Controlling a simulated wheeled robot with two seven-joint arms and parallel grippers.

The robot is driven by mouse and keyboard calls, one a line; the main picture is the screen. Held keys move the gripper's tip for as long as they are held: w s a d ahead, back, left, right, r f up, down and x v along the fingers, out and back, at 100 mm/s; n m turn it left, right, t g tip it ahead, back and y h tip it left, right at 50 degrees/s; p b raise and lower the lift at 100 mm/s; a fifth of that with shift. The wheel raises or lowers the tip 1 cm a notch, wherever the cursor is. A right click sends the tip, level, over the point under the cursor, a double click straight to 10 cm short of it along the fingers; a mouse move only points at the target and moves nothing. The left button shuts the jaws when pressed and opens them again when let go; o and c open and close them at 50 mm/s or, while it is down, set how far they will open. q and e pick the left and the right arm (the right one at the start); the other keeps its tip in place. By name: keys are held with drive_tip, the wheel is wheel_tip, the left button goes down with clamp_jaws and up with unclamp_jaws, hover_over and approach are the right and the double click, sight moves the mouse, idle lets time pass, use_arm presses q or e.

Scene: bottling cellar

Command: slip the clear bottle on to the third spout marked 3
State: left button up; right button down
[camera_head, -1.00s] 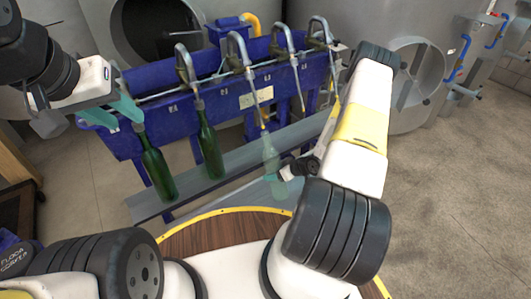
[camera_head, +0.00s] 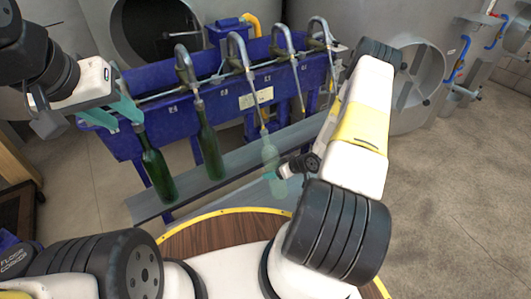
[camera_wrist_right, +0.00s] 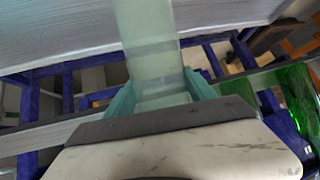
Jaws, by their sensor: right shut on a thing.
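The clear bottle (camera_head: 271,164), pale green and see-through, stands nearly upright, slightly tilted, at the filler. My right gripper (camera_head: 284,172) is shut on it, coming from the right; the right wrist view shows the clear bottle (camera_wrist_right: 150,45) between the teal fingers. Its mouth is at the lower end of a spout (camera_head: 252,86); I cannot tell whether the tip is inside. The number labels are too small to read. My left gripper (camera_head: 108,114) is open and empty, fingers apart, close to the neck of the left green bottle (camera_head: 156,170).
Another green bottle (camera_head: 209,148) stands under a spout to the left of the clear one. More spouts (camera_head: 290,52) line the blue filler (camera_head: 150,137) to the right. A grey ledge (camera_head: 235,172) runs below them. Steel tanks (camera_head: 375,30) stand behind.

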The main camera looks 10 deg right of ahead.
sight(264, 129)
drive_tip(key=shift+w+a+r, duration=0.45)
drive_tip(key=shift+w+r, duration=0.75)
drive_tip(key=shift+r, duration=1.55)
drive_tip(key=shift+w+a+r, duration=0.4)
drive_tip(key=shift+w+r, duration=0.8)
drive_tip(key=shift+r, duration=1.5)
drive_tip(key=shift+w+a+r, duration=0.45)
drive_tip(key=shift+w+r, duration=0.75)
drive_tip(key=shift+r, duration=1.55)
drive_tip(key=w+a+f+t+y, duration=0.1)
drive_tip(key=w+a+f+t, duration=0.1)
drive_tip(key=w, duration=0.3)
drive_tip(key=shift+w+f+t, duration=0.25)
drive_tip(key=shift+f+t, duration=0.25)
drive_tip(key=shift+f, duration=0.35)
drive_tip(key=shift+s+f, duration=0.1)
drive_tip(key=shift+f, duration=0.85)
drive_tip(key=shift+c, duration=1.6)
unclamp_jaws()
drive_tip(key=shift+o, duration=0.4)
drive_tip(key=shift+s+d+f, duration=0.1)
drive_tip(key=shift+s, duration=0.05)
